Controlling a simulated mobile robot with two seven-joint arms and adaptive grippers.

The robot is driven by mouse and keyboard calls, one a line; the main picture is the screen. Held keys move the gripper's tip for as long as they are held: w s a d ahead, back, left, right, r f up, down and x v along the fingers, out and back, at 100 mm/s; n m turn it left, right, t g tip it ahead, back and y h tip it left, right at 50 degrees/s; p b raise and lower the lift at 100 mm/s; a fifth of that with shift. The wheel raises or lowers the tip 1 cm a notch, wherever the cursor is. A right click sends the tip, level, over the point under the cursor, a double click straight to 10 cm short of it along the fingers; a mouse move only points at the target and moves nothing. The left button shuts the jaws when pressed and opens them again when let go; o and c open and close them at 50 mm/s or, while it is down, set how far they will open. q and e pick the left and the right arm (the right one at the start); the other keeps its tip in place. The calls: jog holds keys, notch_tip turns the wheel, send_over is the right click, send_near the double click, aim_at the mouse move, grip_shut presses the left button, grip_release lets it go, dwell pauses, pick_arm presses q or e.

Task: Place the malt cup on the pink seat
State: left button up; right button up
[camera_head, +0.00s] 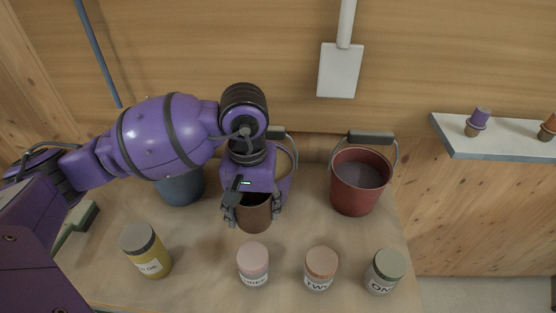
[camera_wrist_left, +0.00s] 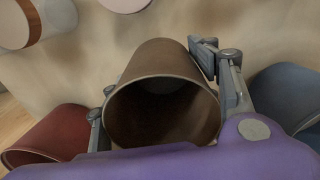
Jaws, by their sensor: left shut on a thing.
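My left gripper (camera_head: 253,206) is shut on a brown cup (camera_head: 255,219), likely the malt cup, with one finger at each side of it. In the left wrist view the cup's dark open mouth (camera_wrist_left: 162,112) faces the camera; its inside is too dark to read. In the head view the cup is at the middle of the table, behind a jar with a pink top (camera_head: 253,263). This pink top is the clearest pink thing; I cannot tell whether it is the seat. Whether the cup touches the table is unclear. My right gripper is not in view.
A red bucket (camera_head: 357,184) stands right of the cup, a blue bucket (camera_head: 181,190) left, and a partly hidden bucket (camera_head: 286,166) behind. A yellow jar (camera_head: 147,252), orange-topped jar (camera_head: 320,268) and green-topped jar (camera_head: 385,271) stand in front. A shelf (camera_head: 485,142) holds small cups at right.

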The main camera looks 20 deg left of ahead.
pick_arm(q)
jog(key=shift+f, duration=3.4)
jog(key=o, duration=1.1)
jog(key=shift+o, duration=0.2)
jog(key=shift+w, duration=0.1)
